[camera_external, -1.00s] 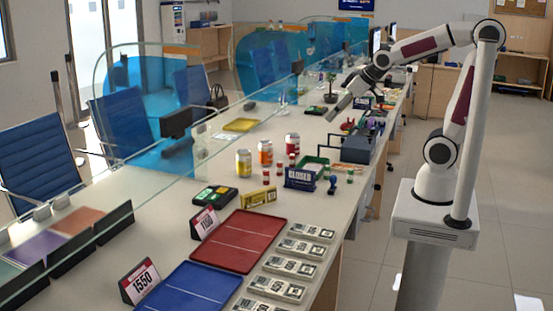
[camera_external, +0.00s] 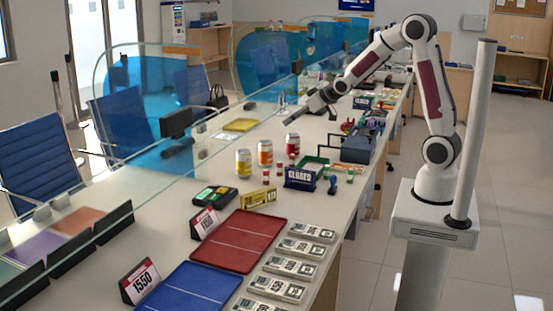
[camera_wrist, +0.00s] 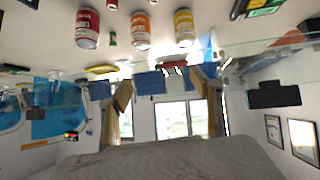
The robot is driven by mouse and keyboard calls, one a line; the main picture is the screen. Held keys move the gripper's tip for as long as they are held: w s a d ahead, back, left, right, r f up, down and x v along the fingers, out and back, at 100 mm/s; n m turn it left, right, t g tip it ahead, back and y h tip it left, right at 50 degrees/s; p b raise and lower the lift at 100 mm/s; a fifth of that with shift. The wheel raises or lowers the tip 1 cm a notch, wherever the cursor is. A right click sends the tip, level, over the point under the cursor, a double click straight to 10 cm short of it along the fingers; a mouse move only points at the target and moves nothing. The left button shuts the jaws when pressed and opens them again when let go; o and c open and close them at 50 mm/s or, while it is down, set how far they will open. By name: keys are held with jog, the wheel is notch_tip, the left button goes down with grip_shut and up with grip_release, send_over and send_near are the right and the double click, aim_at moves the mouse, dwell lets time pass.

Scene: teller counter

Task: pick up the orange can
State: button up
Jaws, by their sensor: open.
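The orange can (camera_external: 265,153) stands upright on the counter between a yellow can (camera_external: 243,163) and a red can (camera_external: 292,144). In the wrist view the orange can (camera_wrist: 140,32) shows at the top, with the red can (camera_wrist: 87,30) to its left and the yellow can (camera_wrist: 184,28) to its right. My gripper (camera_external: 288,121) is above the counter, beyond and above the cans in the outside view. It is open, empty and apart from the orange can.
Small red-and-white pieces (camera_external: 266,176) and a CLOSED sign (camera_external: 300,178) stand close in front of the cans. A glass screen (camera_external: 150,110) runs along the counter's left side. A red tray (camera_external: 240,240) and a blue tray (camera_external: 190,287) lie nearer the camera.

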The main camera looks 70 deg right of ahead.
jog(key=w+d+f+t, duration=0.1)
jog(key=w+d+f, duration=0.4)
jog(key=w+f, duration=0.2)
jog(key=t, duration=0.2)
send_near(266, 150)
jog(key=shift+y, duration=0.3)
jog(key=w+d, duration=0.3)
jog(key=shift+w+f, duration=0.25)
jog(key=shift+f, duration=0.15)
jog(key=shift+w+d+f, duration=0.1)
jog(key=shift+d+f, duration=0.1)
jog(key=shift+f, duration=0.35)
jog(key=shift+x, duration=1.25)
jog(key=shift+w, duration=0.1)
jog(key=shift+x, duration=2.5)
jog(key=shift+d+f, duration=0.1)
jog(key=shift+f, duration=0.05)
